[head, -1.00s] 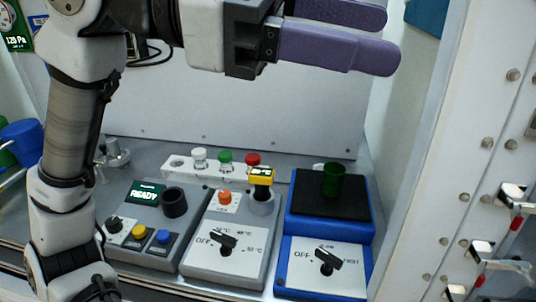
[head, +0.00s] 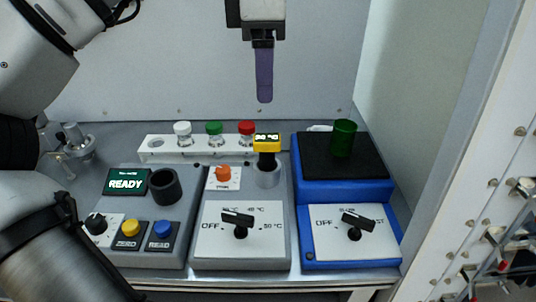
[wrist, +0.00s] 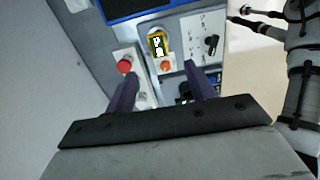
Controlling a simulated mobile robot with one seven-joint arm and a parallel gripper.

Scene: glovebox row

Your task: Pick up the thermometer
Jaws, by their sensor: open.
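The thermometer (head: 267,141) has a yellow head with a small lit display. It stands upright in the grey well (head: 267,178) at the back right of the middle grey unit. My gripper (head: 264,100) points down above and slightly behind the thermometer in the head view, apart from it. Its purple fingers line up one behind the other there. In the wrist view my gripper (wrist: 164,80) is open and empty, and the thermometer (wrist: 158,44) lies beyond the fingertips, between their lines.
A white rack (head: 161,152) with white, green and red capped vials stands behind the units, left of the thermometer. An orange knob (head: 223,173) sits close to its left. A blue unit (head: 345,188) carrying a green cup (head: 343,138) stands right. A READY display unit (head: 125,183) stands left.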

